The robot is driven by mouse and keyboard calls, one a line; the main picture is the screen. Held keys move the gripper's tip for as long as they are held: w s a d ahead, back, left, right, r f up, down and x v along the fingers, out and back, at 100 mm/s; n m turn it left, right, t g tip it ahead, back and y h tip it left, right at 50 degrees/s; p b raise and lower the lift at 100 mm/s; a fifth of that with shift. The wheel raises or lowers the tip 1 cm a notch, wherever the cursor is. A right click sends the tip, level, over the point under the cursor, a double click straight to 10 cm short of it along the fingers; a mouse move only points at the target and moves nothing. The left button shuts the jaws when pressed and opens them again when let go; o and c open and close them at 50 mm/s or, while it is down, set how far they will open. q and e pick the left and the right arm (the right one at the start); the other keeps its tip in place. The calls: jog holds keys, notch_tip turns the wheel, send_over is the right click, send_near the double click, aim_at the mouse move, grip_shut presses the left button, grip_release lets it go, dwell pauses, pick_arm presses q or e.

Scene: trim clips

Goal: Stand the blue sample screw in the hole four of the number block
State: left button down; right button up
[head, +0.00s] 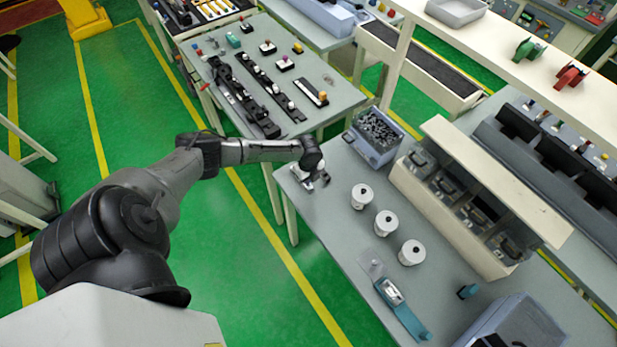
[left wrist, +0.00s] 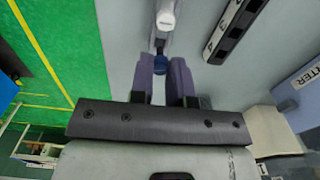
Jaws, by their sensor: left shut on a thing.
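My right gripper is out of view.
Three white cylinders (head: 385,223) stand on the table to the right of the gripper. A bin of dark small parts (head: 377,135) is behind it. A shelved rack (head: 455,210) stands further right. The table's left edge is close to the gripper.

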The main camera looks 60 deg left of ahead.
pick_arm(q)
jog(key=shift+f+b, duration=0.7)
jog(key=shift+f, duration=0.2)
jog(key=shift+f+b, duration=0.35)
jog(key=shift+f, duration=0.15)
dwell(0.4)
jog(key=c, duration=1)
grip_release()
notch_tip(320, 180, up, 14)
jog(key=shift+f, duration=0.1)
